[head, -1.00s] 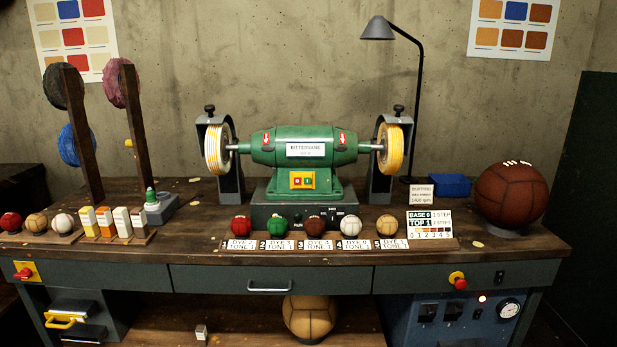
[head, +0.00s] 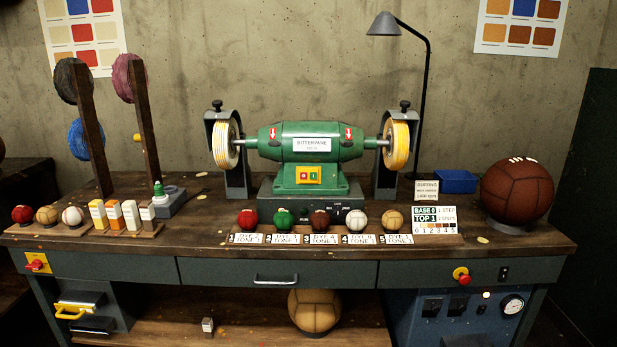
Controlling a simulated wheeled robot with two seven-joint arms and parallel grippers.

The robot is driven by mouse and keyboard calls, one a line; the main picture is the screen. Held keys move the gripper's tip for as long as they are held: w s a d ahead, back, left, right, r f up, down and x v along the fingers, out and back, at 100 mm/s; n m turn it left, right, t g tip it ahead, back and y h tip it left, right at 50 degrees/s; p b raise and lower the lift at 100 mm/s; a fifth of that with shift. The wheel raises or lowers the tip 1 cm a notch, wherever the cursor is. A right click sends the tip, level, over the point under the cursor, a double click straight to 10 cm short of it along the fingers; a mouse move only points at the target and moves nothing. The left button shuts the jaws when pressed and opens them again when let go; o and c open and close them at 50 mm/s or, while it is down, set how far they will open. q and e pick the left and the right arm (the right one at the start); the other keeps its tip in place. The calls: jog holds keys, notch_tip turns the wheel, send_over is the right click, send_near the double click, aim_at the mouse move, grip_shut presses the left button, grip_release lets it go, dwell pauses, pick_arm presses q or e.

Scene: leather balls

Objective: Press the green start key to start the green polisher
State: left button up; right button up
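The green polisher (head: 285,153) stands on a dark base near the back of the workbench. It has a pale buffing wheel (head: 226,145) at its left end and another (head: 398,146) at its right end. On its front is a small yellow switch panel (head: 308,167) with small red and green keys. The keys are too small to tell whether one is pressed, and I cannot tell whether the wheels turn. Neither of my grippers is in view. Nothing blocks the front of the panel.
Several coloured balls, including a green one (head: 283,218), stand on a labelled rack in front of the polisher. A lamp (head: 383,25) rises behind it. A large brown ball (head: 516,190) sits at right. A red stop button (head: 464,280) is on the bench front.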

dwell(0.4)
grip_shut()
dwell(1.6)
